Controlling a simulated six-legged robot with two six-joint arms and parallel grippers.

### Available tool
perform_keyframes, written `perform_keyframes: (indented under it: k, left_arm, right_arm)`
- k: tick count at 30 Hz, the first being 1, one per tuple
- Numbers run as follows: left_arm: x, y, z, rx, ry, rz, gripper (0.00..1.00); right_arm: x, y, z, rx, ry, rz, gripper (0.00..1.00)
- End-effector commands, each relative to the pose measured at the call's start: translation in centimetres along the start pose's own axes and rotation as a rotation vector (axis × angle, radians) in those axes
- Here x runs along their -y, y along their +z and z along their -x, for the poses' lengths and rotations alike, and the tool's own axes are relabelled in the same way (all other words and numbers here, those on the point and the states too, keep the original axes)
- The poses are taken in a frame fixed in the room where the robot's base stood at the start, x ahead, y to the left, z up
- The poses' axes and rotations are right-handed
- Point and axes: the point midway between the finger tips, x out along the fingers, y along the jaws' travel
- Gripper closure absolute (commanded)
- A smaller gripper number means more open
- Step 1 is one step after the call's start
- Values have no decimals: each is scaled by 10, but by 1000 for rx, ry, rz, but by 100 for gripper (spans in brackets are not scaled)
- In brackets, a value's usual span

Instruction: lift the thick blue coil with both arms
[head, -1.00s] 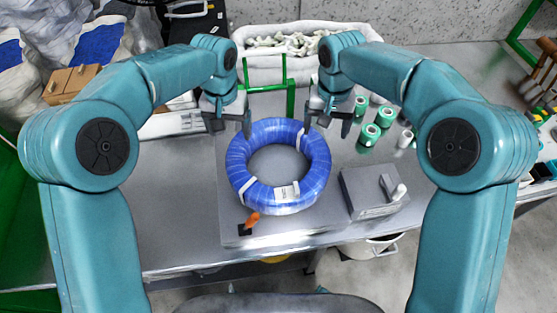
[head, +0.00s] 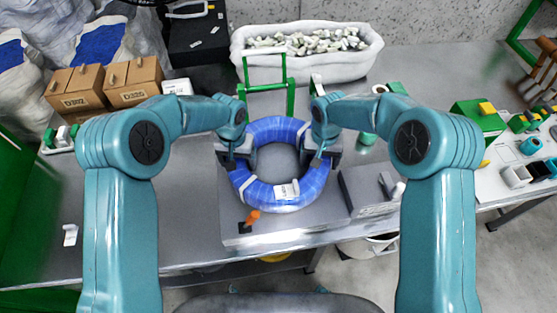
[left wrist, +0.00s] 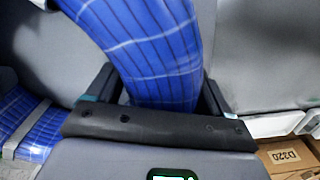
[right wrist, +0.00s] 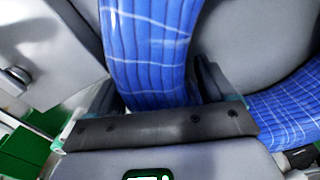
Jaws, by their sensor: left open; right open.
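The thick blue coil (head: 285,193) lies flat on a grey plate on the table in the head view, with a white label at its front. My left gripper (head: 238,165) is at the coil's left side, and my right gripper (head: 318,157) is at its right side. In the left wrist view the coil (left wrist: 150,50) passes between the open fingers. In the right wrist view the coil (right wrist: 150,45) also runs between the open fingers. Both grippers are open around the coil's ring; whether the fingers touch it I cannot tell.
A grey block with a lever (head: 365,190) stands right of the coil. An orange-handled knob (head: 251,218) is at the plate's front. A green frame (head: 266,88) and a white sack of pale pieces (head: 306,62) stand behind. Cardboard boxes (head: 105,83) are back left.

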Motion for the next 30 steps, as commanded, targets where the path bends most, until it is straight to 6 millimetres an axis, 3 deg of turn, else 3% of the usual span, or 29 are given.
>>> perform_keyframes:
  k: [7,12,15,30]
  left_arm:
    - [0,0,0,0,0,0,19]
    - [0,0,0,0,0,0,75]
    - [0,0,0,0,0,0,100]
    - [0,-1,11,-4,0,2,100]
  right_arm:
    - [0,0,0,0,0,0,17]
    - [0,0,0,0,0,0,72]
    - [0,0,0,0,0,-1,100]
    - [0,-1,10,-4,-2,-6,100]
